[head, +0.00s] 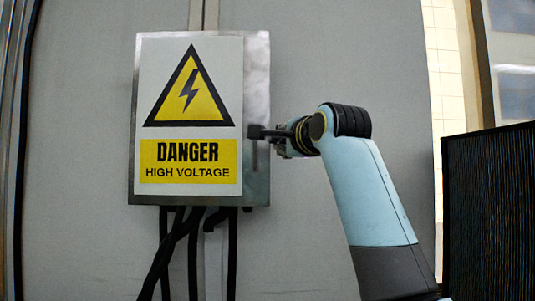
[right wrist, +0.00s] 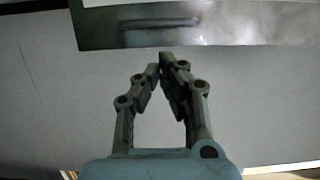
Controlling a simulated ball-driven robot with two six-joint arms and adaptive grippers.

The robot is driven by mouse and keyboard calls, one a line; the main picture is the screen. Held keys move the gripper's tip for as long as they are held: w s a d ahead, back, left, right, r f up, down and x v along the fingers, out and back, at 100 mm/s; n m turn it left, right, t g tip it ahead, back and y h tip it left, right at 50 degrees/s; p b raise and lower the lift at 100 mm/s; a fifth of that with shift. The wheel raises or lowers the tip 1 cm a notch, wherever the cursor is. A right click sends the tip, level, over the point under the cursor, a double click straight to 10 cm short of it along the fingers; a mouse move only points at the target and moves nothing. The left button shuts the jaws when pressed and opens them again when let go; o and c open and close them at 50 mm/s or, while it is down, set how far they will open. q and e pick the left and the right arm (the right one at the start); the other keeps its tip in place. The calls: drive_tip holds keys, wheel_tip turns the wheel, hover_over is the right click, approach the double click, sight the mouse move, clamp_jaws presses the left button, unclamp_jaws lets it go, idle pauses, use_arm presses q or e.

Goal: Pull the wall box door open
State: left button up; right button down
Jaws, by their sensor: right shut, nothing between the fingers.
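The wall box (head: 257,75) is a grey metal box with a white danger sign on its door, and the door looks closed. A dark bar-shaped handle (right wrist: 160,24) lies on the metal strip of the door in the right wrist view. In the head view the handle is partly hidden by my right gripper (head: 262,132), at the box's right edge. In the right wrist view the fingertips of my right gripper (right wrist: 160,62) are together and empty, pointing toward the handle with a small gap in the picture. My left gripper is not in view.
Several black cables (head: 193,250) hang below the box. The grey wall (head: 310,50) around the box is bare. A dark ribbed panel (head: 490,210) stands at the lower right, with windows behind it.

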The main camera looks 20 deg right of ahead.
sight(262, 149)
drive_tip(key=w+p, duration=0.2)
drive_tip(key=w, duration=0.7)
drive_tip(key=shift+w+a+p, duration=0.15)
drive_tip(key=shift+w+p, duration=0.05)
drive_tip(key=shift+p, duration=0.15)
drive_tip(key=shift+s+f, duration=0.15)
drive_tip(key=shift+f, duration=0.05)
